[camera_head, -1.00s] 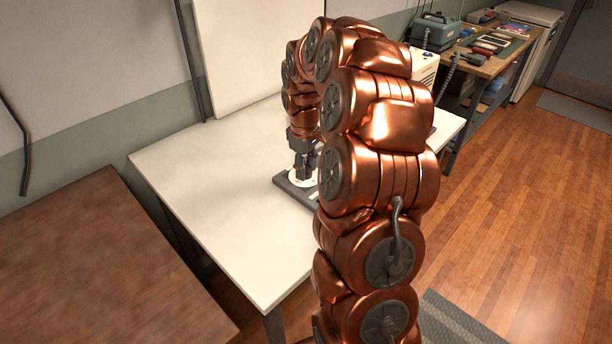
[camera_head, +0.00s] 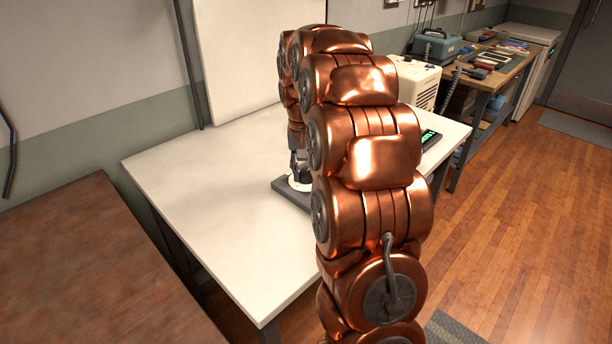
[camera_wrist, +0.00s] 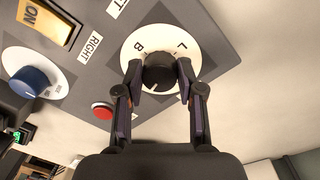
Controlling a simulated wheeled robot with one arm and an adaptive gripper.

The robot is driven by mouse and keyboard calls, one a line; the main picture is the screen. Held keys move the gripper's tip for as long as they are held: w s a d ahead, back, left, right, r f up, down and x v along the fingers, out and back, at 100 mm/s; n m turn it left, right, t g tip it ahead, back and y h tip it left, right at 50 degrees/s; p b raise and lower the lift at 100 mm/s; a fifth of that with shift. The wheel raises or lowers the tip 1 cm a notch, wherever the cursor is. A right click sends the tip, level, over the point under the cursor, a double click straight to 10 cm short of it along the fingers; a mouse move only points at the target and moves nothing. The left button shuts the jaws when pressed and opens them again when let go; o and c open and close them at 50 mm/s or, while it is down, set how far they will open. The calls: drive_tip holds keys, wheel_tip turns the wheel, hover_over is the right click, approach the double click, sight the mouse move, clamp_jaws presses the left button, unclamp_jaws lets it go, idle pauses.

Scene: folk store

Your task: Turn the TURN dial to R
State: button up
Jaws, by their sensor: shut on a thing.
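In the wrist view, a black knob (camera_wrist: 159,73) sits on a round white dial plate (camera_wrist: 186,33) marked L and a letter that looks like B or R. A small light mark shows near the knob's lower edge. My gripper (camera_wrist: 160,78) is shut on the knob, with one finger on each side. No TURN label is readable. In the head view, my gripper (camera_head: 298,163) is at the dial on a dark grey panel (camera_head: 284,187) on the white table; my arm hides most of the panel.
In the head view, a green-lit display (camera_head: 430,138) and a cream box (camera_head: 416,80) are right of my arm.

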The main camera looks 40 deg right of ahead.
sight(303, 173)
drive_tip(key=shift+f+m+b, duration=0.1)
drive_tip(key=shift+m+b, duration=0.3)
drive_tip(key=shift+m, duration=0.7)
drive_tip(key=shift+a, duration=0.1)
drive_tip(key=o, duration=1.1)
drive_tip(key=shift+o, duration=0.2)
drive_tip(key=shift+r, duration=0.25)
wheel_tip(303, 173, up, 12)
drive_tip(key=shift+w+a+f, duration=0.15)
drive_tip(key=shift+w, duration=0.1)
drive_tip(key=shift+a, duration=0.1)
